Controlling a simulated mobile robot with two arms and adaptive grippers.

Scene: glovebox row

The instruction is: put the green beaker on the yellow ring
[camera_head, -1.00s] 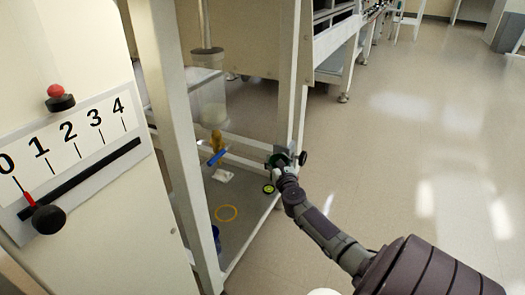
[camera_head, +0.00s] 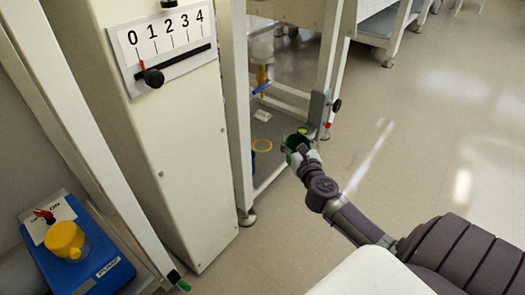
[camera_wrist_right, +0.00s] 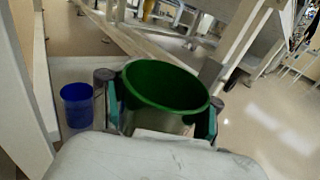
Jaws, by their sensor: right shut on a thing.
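I cannot make out the ring in the wrist view. My left gripper is not in view.
A blue cup (camera_wrist_right: 77,105) stands left of the beaker, near the ring. A white post (camera_head: 240,100) and a cabinet with a number scale (camera_head: 165,43) stand left. Open floor lies right.

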